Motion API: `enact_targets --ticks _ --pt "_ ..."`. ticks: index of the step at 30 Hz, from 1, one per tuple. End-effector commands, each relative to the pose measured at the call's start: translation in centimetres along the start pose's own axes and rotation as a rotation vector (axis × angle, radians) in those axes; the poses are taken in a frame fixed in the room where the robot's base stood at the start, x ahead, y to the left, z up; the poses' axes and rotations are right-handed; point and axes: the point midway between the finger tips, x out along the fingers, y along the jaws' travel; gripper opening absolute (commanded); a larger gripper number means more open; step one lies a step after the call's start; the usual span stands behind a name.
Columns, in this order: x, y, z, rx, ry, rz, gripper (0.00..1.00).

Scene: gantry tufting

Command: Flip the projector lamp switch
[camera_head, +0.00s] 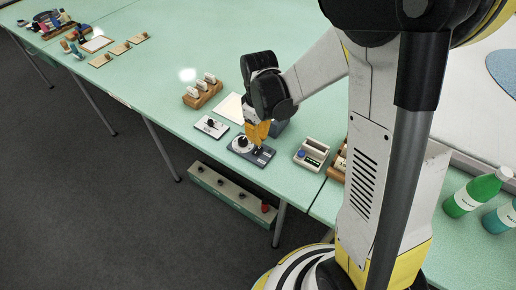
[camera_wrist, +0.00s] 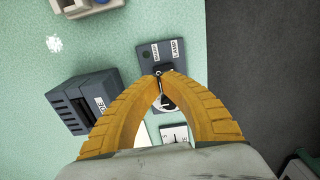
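The dark grey control panel (camera_head: 264,156) lies on the green table below my gripper. In the wrist view the panel (camera_wrist: 146,56) has white labels, one reading "LAMP", and a round dial partly hidden between my fingers. A small metal switch lever (camera_wrist: 157,73) shows right at my fingertips. My gripper (camera_head: 257,143) points down over the panel. In the wrist view its orange fingers (camera_wrist: 162,76) come together at the tips, at the lever. They look shut, with no clear grip on the lever; whether they touch it is hard to tell.
A dark grey box (camera_wrist: 72,104) stands close beside the panel. A small device with a dial (camera_head: 211,127) lies left of it, and a beige device with a blue knob (camera_head: 312,154) lies right. A wooden rack (camera_head: 203,93) is behind.

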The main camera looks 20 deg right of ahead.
Motion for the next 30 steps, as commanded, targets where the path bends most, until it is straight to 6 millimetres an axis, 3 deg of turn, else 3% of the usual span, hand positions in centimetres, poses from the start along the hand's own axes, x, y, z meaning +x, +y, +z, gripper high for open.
enact_targets --ticks 30 --pt "1.6 0.0 0.0 0.0 0.0 0.0 0.0"
